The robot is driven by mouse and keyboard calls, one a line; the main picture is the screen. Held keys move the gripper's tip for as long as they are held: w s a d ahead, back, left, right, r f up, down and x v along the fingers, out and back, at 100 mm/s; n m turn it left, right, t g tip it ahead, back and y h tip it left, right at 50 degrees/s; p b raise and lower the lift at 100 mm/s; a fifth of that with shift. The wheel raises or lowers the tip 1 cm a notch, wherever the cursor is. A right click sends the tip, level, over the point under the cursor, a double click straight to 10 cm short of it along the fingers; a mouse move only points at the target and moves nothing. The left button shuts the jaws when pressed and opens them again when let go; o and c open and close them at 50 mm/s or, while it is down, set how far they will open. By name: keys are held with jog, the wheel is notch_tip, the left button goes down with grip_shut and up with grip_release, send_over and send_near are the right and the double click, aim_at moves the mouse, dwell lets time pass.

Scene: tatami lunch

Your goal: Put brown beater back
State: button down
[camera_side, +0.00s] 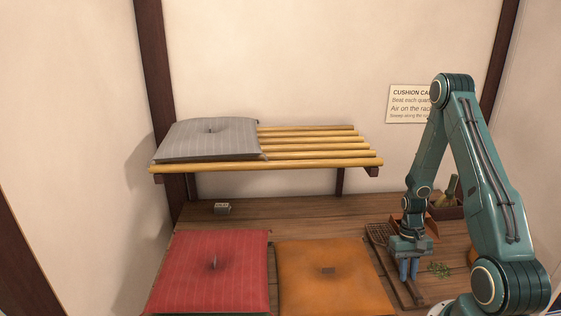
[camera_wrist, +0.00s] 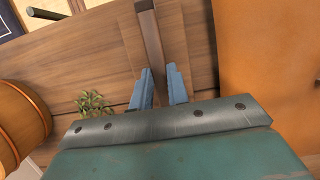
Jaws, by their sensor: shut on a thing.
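The brown beater (camera_side: 383,236) is at the right of the wooden platform in the side view, its lattice head toward the back and its handle running forward beside the orange cushion. My gripper (camera_side: 408,270) points down with its blue fingers around the handle. In the wrist view, the brown handle (camera_wrist: 149,35) runs between the two blue fingers of my gripper (camera_wrist: 158,86), which is shut on it. The beater looks at or close to the wood surface; any gap beneath it is hard to tell. The beater's head is not clear in the wrist view.
A red cushion (camera_side: 215,275) and an orange cushion (camera_side: 335,285) lie in front. A grey cushion (camera_side: 205,142) rests on the slatted rack (camera_side: 325,148). A small labelled block (camera_side: 222,208), a green sprig (camera_side: 439,269) and a dark box (camera_side: 447,213) with a small brush stand nearby.

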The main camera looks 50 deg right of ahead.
jog(key=c, duration=1.3)
grip_release()
jog(key=v, duration=1.3)
jog(key=shift+w+d+r, duration=0.1)
jog(key=shift+r, duration=0.3)
